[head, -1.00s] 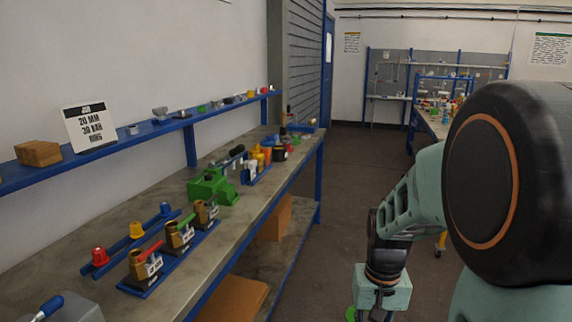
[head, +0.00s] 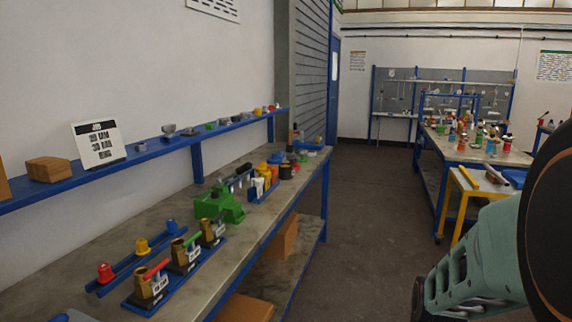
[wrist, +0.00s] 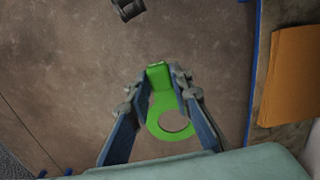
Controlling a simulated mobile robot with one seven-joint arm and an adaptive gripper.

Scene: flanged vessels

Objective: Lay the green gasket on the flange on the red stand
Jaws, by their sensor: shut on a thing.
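My gripper (wrist: 161,78) is shut on the green gasket (wrist: 156,125) in the wrist view. The gasket is a flat ring with a round hole and an upright tab, and the tab sits between the fingertips. Grey-brown floor shows beneath it, with no flange under it. My gripper and the gasket are out of the head view, where only part of my arm shows at the lower right. I cannot make out a flange on a red stand in either view.
A long workbench (head: 65,262) at left holds valves (head: 150,283), a green vise (head: 220,204) and capped fittings. A job sign (head: 98,144) stands on the blue shelf (head: 197,139). A yellow-framed table (head: 457,205) and a far bench (head: 505,157) stand at right. The aisle floor between is clear.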

